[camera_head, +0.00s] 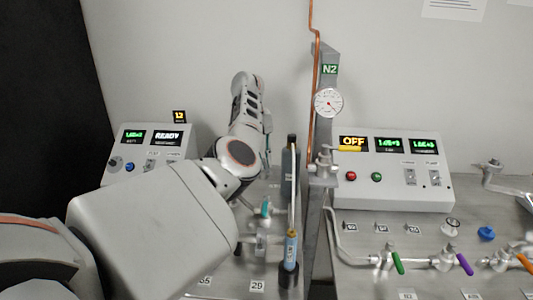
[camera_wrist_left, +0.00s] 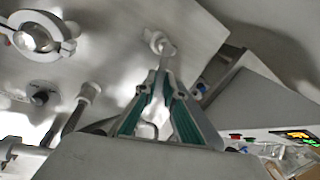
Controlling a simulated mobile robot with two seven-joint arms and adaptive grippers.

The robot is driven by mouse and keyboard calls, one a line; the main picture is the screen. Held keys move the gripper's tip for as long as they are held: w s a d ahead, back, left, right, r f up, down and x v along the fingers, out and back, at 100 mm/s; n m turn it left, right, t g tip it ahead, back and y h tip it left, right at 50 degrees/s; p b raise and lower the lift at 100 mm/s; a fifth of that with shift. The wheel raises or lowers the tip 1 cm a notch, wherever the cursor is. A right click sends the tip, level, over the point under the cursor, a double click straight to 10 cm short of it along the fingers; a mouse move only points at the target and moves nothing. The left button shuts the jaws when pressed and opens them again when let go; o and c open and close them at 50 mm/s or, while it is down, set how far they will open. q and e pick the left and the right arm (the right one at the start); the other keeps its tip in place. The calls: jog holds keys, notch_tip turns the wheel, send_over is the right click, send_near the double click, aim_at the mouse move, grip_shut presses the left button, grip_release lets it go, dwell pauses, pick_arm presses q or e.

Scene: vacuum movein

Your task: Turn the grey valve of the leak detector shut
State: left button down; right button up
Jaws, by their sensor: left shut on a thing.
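The leak detector (camera_head: 150,148) is the pale box at the left in the head view, with lit displays, one reading READY. My left gripper (camera_head: 265,208) points down in front of the upright post, with its teal fingertips just showing past my arm. In the left wrist view the gripper (camera_wrist_left: 165,75) has its fingers drawn together on a small pale grey handle (camera_wrist_left: 160,43), which looks like the grey valve. My fingertips hide part of it, and its exact turn cannot be told. My right gripper is not in view.
A blue-labelled cylinder (camera_head: 290,250) stands close right of my gripper. Beyond it are a post with a gauge (camera_head: 328,102) and copper pipe. A control box (camera_head: 393,172) reading OFF is at the right, with a green-handled valve (camera_head: 397,262) and others in front.

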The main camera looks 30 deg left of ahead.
pick_arm(q)
jog(key=shift+s+a+m+p, duration=0.15)
jog(key=shift+m+p, duration=0.25)
jog(key=shift+m, duration=0.15)
jog(key=shift+s+a+m+p, duration=0.15)
jog(key=shift+m+p, duration=0.2)
jog(key=shift+m, duration=0.2)
jog(key=shift+a+f+m+g+p, duration=0.1)
jog(key=shift+a+m+g+p, duration=0.15)
jog(key=shift+m, duration=0.35)
jog(key=shift+s, duration=0.1)
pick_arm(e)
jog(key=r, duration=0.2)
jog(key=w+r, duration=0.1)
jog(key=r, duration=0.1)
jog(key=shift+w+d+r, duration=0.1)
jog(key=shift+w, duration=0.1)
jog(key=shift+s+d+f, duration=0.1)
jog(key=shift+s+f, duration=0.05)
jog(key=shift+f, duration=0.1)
pick_arm(q)
jog(key=c, duration=2.2)
grip_release()
jog(key=shift+o, duration=0.5)
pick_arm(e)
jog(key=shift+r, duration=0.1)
pick_arm(q)
jog(key=shift+a, duration=0.1)
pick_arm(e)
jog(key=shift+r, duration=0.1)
